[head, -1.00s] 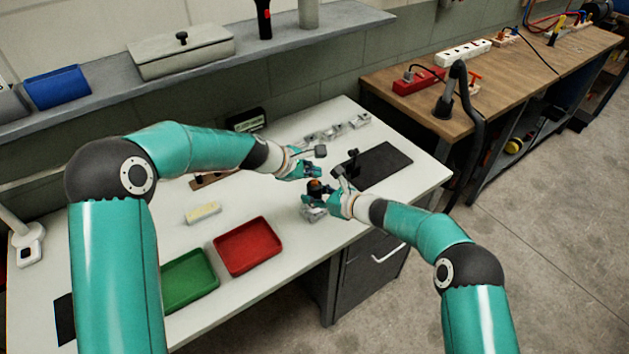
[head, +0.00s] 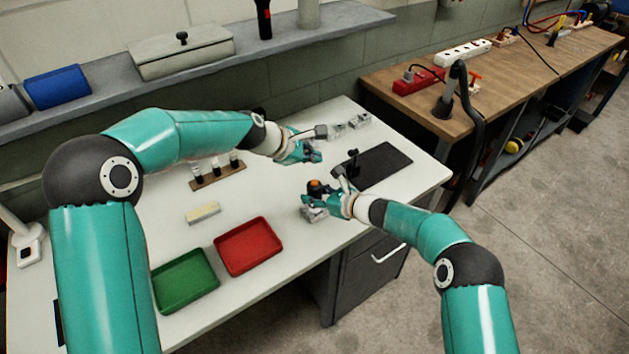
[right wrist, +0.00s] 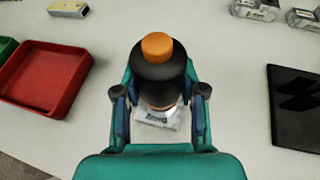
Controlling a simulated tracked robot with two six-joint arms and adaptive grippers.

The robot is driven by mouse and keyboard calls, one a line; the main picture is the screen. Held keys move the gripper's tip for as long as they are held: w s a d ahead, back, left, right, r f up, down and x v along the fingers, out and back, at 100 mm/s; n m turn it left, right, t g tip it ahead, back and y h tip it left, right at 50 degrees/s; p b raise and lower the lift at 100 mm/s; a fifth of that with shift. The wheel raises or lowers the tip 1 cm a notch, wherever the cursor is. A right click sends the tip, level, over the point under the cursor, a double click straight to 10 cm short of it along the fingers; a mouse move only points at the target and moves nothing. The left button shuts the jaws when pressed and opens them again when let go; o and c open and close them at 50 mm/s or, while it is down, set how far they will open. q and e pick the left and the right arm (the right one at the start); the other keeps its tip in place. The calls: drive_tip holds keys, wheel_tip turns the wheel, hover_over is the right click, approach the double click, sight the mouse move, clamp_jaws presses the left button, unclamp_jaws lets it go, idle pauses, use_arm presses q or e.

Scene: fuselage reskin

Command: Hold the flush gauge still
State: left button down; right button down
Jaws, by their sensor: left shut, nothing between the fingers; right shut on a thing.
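The flush gauge (head: 316,187) is a black round body with an orange top. In the right wrist view the gauge (right wrist: 157,72) stands upright between the fingers. My right gripper (head: 328,203) is shut on it, and its two fingers (right wrist: 158,112) press on either side. A pale grey block with a printed label (right wrist: 157,125) lies under the gauge; it also shows in the head view (head: 312,214). Whether the gauge touches the block is hidden. My left gripper (head: 310,154) is shut and empty, above the table beyond the gauge and apart from it.
A dark mat (head: 385,165) lies right of the gauge. Several grey metal blocks (head: 357,122) stand at the back. A red tray (head: 248,247), a green tray (head: 185,281), a cream block (head: 203,213) and a brown rack (head: 218,178) lie to the left.

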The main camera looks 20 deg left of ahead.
idle(0.4)
drive_tip(key=c, duration=0.6)
unclamp_jaws()
